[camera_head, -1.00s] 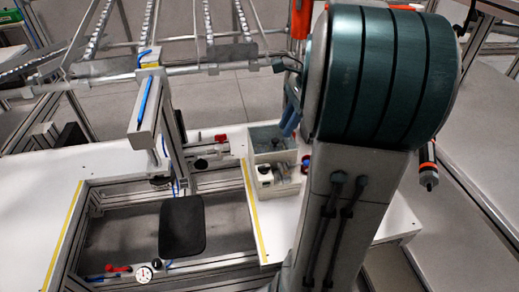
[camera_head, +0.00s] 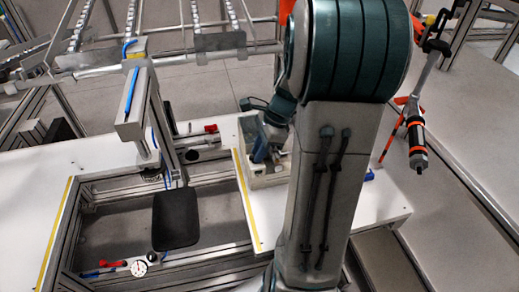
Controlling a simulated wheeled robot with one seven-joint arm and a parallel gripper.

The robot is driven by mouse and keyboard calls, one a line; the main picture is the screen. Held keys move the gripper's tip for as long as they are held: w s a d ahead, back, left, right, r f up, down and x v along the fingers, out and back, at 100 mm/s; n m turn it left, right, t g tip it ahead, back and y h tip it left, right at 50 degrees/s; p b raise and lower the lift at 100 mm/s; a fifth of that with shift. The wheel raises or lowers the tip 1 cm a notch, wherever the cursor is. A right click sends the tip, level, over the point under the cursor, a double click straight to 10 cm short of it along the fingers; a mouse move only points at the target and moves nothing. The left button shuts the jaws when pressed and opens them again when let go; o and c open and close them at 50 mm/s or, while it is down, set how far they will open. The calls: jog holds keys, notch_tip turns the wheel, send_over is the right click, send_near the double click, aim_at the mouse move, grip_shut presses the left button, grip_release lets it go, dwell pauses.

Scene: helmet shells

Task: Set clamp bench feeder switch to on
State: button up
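The clamp bench (camera_head: 215,262) is a white-topped frame with a dark pad (camera_head: 176,218) in its open middle. I cannot pick out the feeder switch for certain. A red-handled fitting (camera_head: 210,128) sits at the back of the frame, and another red handle (camera_head: 117,264) lies at the front left beside a round dial (camera_head: 139,268). My arm fills the right middle and hides part of the bench. What seems to be my gripper (camera_head: 260,151) points down at a grey compartment box (camera_head: 266,181); its fingers are too small and covered to read.
A post with a blue strip (camera_head: 132,96) rises at the back left of the bench. Roller rails (camera_head: 135,22) run behind it. A black and orange tool (camera_head: 416,142) hangs at the right. The white top at far left (camera_head: 35,190) is mostly clear.

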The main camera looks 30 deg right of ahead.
grip_shut()
dwell(0.3)
jog(key=n+p, duration=0.1)
jog(key=n, duration=0.1)
jog(key=n+g, duration=0.1)
jog(key=shift+w+n+p, duration=0.2)
jog(key=shift+n+p, duration=0.2)
jog(key=n+g, duration=0.1)
jog(key=n, duration=0.1)
jog(key=n+g+p, duration=0.1)
jog(key=n, duration=0.1)
jog(key=shift+w+a+n, duration=0.1)
jog(key=shift+w+n, duration=0.1)
jog(key=shift+n, duration=0.1)
jog(key=n, duration=0.2)
jog(key=n+g+h+p, duration=0.1)
jog(key=n, duration=0.1)
jog(key=shift+w+a+n+g, duration=0.1)
jog(key=shift+w+n+g, duration=0.05)
jog(key=shift+n+g, duration=0.15)
jog(key=n+h, duration=0.1)
jog(key=n, duration=0.1)
jog(key=n+g, duration=0.1)
jog(key=n, duration=0.1)
jog(key=shift+w+a+n+h, duration=0.1)
jog(key=shift+a+n+h, duration=0.05)
jog(key=shift+n+h, duration=0.25)
